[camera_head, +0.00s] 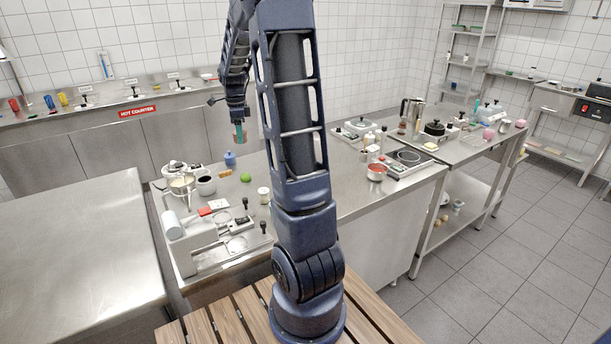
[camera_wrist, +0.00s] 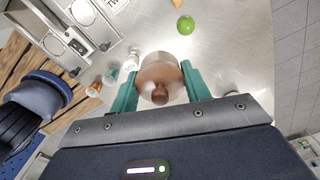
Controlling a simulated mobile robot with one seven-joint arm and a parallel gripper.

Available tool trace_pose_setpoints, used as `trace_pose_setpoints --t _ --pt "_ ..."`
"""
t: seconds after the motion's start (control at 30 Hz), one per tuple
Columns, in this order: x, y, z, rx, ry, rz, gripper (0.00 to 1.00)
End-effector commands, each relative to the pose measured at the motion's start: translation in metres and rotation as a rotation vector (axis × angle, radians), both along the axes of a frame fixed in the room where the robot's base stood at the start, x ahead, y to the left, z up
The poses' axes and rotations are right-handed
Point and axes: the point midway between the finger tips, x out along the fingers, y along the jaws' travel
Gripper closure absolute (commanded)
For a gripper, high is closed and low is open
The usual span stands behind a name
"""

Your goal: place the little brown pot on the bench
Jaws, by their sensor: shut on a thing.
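The little brown pot (camera_wrist: 160,82) has a rounded body and a dark knob on top. It sits between the teal fingers of my gripper (camera_wrist: 160,92) in the wrist view, with a finger against each side. In the head view my gripper (camera_head: 240,137) points down, with only a small reddish-brown bit of the pot showing. The gripper holds the pot in the air above the steel bench (camera_head: 335,172). The pot's underside is hidden in the wrist view.
The bench's middle is clear.

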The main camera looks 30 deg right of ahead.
Motion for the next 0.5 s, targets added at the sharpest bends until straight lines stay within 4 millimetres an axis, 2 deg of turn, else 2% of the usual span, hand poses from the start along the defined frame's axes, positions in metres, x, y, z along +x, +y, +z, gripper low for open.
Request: trace_pose_setpoints --t 0.1,0.27,0.37,0.5 --pt "-0.016 -0.016 -0.002 0.002 -0.001 -0.03 0.93" --pt "-0.024 -0.024 -0.01 0.003 0.002 -0.046 0.93" --pt "-0.025 -0.024 -0.025 0.003 0.003 -0.047 0.93" --pt "-0.025 -0.024 -0.056 0.003 0.004 -0.046 0.93"
